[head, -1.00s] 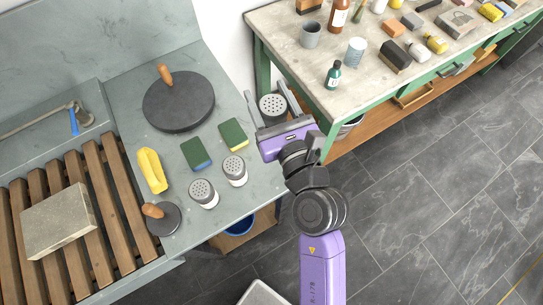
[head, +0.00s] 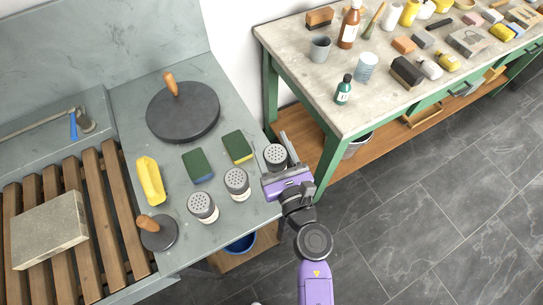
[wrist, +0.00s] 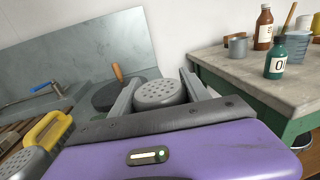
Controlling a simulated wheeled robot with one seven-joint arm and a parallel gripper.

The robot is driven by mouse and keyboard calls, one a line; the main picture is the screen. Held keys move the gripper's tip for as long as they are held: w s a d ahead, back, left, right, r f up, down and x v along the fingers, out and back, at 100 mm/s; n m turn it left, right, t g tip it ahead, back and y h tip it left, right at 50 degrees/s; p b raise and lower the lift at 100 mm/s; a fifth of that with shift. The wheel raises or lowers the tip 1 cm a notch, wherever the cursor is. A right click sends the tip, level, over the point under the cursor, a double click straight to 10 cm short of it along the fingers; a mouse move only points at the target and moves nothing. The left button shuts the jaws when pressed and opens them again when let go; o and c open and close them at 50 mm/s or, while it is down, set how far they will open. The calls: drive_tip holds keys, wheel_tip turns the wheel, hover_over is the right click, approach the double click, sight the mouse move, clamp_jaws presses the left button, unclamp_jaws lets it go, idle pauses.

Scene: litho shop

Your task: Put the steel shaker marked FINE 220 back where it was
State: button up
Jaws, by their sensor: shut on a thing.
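My gripper (head: 277,158) is shut on a steel shaker (head: 275,154) with a perforated grey top. The shaker looks upright, at or just past the right edge of the grey counter (head: 190,243) in the head view. Its top also shows between the fingers in the wrist view (wrist: 160,93). Its label is hidden, and I cannot tell its height over the counter. Two similar shakers stand on the counter, a nearer one (head: 202,209) and one just right of it (head: 237,185). Their markings are too small to read.
Two green sponges (head: 237,146) lie behind the standing shakers. A yellow-handled item (head: 151,181), a small round tool with a wooden knob (head: 158,235) and a big dark disc (head: 183,115) are also on the counter. A cluttered green-framed bench (head: 330,95) stands right.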

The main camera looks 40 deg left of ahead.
drive_tip(key=shift+f+b, duration=1.1)
drive_tip(key=shift+f, duration=0.95)
drive_tip(key=shift+f, duration=0.1)
drive_tip(key=shift+f, duration=0.15)
drive_tip(key=o, duration=1.4)
drive_tip(key=shift+d+r, duration=0.15)
drive_tip(key=shift+r, duration=0.05)
drive_tip(key=shift+b+v, duration=0.75)
drive_tip(key=shift+v, duration=5.15)
drive_tip(key=shift+s, duration=0.1)
